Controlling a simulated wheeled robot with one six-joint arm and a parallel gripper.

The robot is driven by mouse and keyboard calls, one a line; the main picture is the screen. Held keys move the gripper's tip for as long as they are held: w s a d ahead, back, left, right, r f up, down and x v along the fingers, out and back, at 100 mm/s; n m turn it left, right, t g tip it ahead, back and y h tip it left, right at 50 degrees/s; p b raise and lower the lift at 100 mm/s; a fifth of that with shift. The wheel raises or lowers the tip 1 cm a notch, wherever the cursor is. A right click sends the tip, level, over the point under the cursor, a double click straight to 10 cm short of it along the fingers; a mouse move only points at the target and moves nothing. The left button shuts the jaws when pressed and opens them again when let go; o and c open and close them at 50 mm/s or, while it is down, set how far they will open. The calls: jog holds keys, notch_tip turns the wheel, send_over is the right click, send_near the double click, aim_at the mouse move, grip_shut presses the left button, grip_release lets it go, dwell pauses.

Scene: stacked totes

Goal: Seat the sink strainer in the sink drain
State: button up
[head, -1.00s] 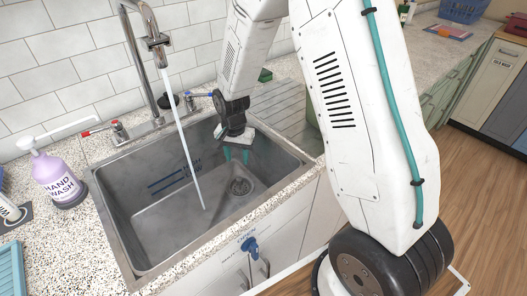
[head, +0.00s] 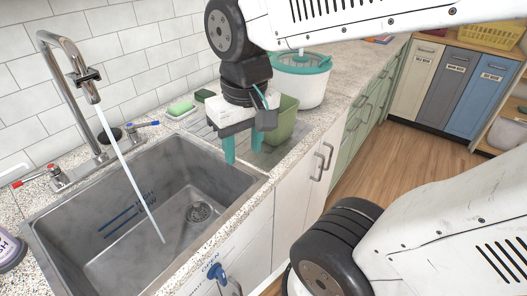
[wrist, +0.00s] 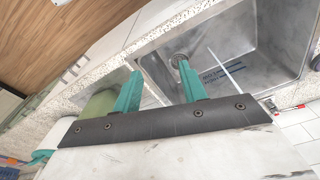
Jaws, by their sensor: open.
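The sink drain (head: 199,212) is a round metal ring with a dark middle in the floor of the grey sink (head: 75,225). It also shows in the wrist view (wrist: 178,60). I cannot tell whether a strainer lies in it, and I see no separate strainer for certain. A small dark round object (head: 111,135) sits behind the sink beside the faucet; its kind is unclear. My gripper (head: 243,150) is open, its teal fingers pointing down over the ribbed drainboard, right of the sink. In the wrist view its fingers (wrist: 160,72) are apart with nothing between them.
Water runs from the faucet (head: 70,70) into the sink. A green bin (head: 284,120) stands close to the right of my gripper, with a white teal-rimmed tub (head: 300,85) behind. A green sponge (head: 180,108) lies on the back ledge.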

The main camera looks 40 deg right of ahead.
jog(key=shift+n, duration=0.6)
jog(key=s, duration=0.5)
jog(key=shift+d+r, duration=0.2)
jog(key=shift+r, duration=0.2)
jog(key=shift+c, duration=0.3)
